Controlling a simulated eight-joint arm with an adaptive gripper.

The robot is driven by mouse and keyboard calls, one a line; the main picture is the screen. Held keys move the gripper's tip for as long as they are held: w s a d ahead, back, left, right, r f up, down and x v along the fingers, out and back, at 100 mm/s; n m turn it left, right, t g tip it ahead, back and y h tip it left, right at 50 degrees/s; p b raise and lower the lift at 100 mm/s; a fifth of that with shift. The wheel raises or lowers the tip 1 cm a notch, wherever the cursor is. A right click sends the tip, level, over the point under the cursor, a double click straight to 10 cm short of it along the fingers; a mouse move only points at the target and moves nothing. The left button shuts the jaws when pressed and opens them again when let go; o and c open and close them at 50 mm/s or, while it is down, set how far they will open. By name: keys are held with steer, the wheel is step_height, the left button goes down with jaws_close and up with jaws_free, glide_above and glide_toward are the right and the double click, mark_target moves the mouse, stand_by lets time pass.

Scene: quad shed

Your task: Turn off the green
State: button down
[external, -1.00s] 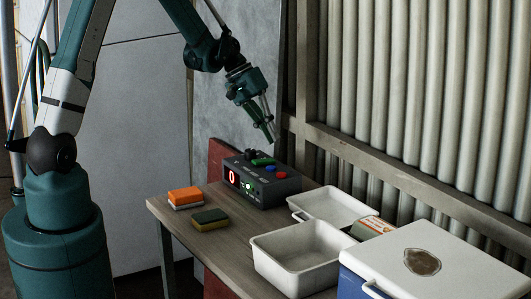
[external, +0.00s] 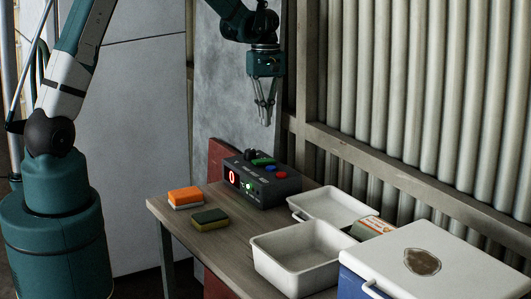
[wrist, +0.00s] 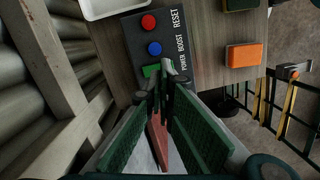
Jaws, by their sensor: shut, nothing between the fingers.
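A dark control box (external: 262,187) stands on the table with a red display reading 0 and lit green lights on its front. On its top are a green rocker switch (external: 263,161), a blue button (external: 268,169) and a red button (external: 280,175). In the wrist view the green switch (wrist: 151,71) sits beside the POWER label, partly hidden by my fingertips; BOOST is by the blue button and RESET by the red one. My gripper (external: 266,122) is shut and empty, pointing down above the box, apart from it in the external view.
An orange sponge (external: 185,196) and a green-yellow sponge (external: 210,219) lie left of the box. White trays (external: 300,258) and a cooler (external: 440,262) stand to the right. A corrugated wall with a rail (external: 390,170) rises behind the table.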

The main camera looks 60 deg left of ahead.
mark_target(258, 160)
steer(key=shift+a+r+n+g+y+p, duration=0.2)
steer(key=shift+a+r+n+y+p, duration=0.1)
steer(key=shift+r+n, duration=0.35)
steer(key=shift+a+r+n+g+y+p, duration=0.2)
steer(key=shift+r+n+y, duration=0.1)
steer(key=shift+r+n, duration=0.35)
steer(key=shift+f, duration=0.1)
steer(key=shift+f, duration=0.1)
steer(key=shift+s+f, duration=0.35)
steer(key=shift+f, duration=1.95)
steer(key=shift+s+f, duration=0.3)
steer(key=shift+f, duration=1.95)
steer(key=shift+s+f, duration=0.35)
steer(key=shift+f, duration=1.95)
steer(key=shift+f, duration=0.15)
